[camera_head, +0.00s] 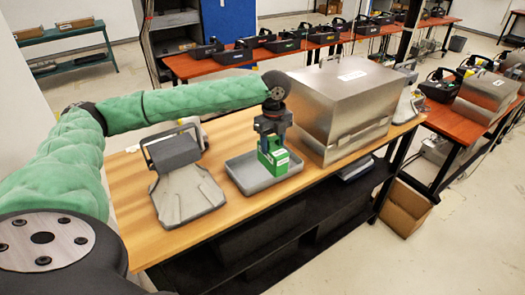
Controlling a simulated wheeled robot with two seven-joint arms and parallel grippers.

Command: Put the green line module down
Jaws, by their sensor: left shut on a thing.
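The green line module (274,157) is a small green block with a white label. It is upright, in the jaws of my left gripper (271,138), which points straight down. The module is over the grey tray (253,183) on the wooden table. Its lower end appears to be within the tray's outline; I cannot tell whether it touches the tray floor. My right gripper is not in view.
A grey device with a raised frame (184,185) lies left of the tray. A large metal box (345,103) stands close on the right. Bare wood (222,212) shows at the table's front edge. Red tables with several black devices stand behind.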

